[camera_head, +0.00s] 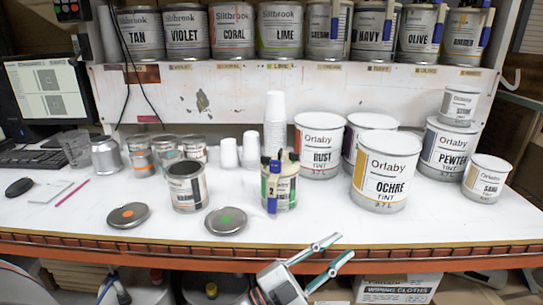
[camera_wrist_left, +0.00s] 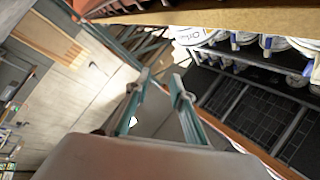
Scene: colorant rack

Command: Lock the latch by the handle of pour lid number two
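The tin with a pour lid (camera_head: 280,184) stands upright near the front middle of the white bench. Its label is cream and green with a small "2". A blue handle (camera_head: 273,190) hangs down its front, and dark parts stick up at the lid. I cannot tell how the latch sits. My left gripper (camera_head: 340,248) is open and empty at the bench's front edge, below and right of this tin and apart from it. Its two fingers also show in the left wrist view (camera_wrist_left: 161,80), pointing away from the tin. My right gripper is not in view.
An open tin (camera_head: 187,190) and loose lids (camera_head: 128,215) (camera_head: 227,220) lie left of the tin. White cups (camera_head: 275,125) stand behind it. The large OCHRE tin (camera_head: 386,172) stands to its right. A shelf of tins (camera_head: 235,30) runs behind. The bench front is clear.

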